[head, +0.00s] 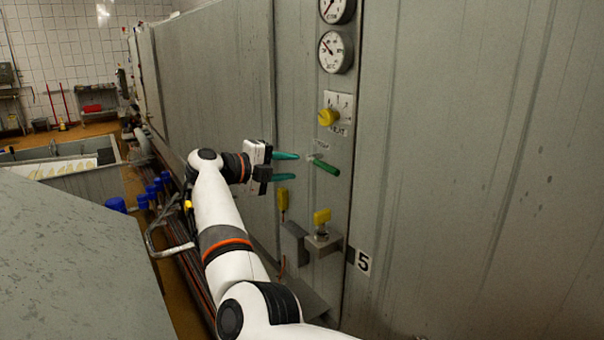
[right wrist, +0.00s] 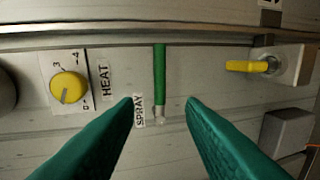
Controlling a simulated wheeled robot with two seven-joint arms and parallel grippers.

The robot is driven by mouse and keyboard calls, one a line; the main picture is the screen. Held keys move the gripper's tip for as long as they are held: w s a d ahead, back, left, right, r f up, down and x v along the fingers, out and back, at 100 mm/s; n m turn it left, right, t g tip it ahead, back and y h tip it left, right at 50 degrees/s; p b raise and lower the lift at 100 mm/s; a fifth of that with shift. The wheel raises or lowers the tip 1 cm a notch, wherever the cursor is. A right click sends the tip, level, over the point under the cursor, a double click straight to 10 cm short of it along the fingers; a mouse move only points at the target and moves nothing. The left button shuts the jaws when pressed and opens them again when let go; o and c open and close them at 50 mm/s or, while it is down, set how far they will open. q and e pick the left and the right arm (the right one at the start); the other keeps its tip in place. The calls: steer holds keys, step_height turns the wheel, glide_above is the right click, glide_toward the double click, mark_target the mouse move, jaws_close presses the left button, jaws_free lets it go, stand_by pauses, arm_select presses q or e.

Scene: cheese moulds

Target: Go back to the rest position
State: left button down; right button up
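My right gripper (head: 296,167) reaches out in front of the grey control panel, with its two teal fingers spread apart. It is open and holds nothing. The green spray lever (head: 326,166) on the panel lies just beyond the fingertips. In the right wrist view the lever (right wrist: 160,75) runs up from a metal stub, ahead of the gap between the fingers (right wrist: 159,102), and neither finger is seen touching it. My left gripper is in neither view.
The yellow heat knob (head: 328,117) and two gauges (head: 335,52) sit above the lever. Yellow-handled valves (head: 321,217) sit below it. A grey surface (head: 75,270) fills the lower left. Blue-capped pipe fittings (head: 152,191) stand beside the arm.

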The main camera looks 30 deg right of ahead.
steer(key=shift+a+r, duration=0.15)
steer(key=shift+a, duration=0.35)
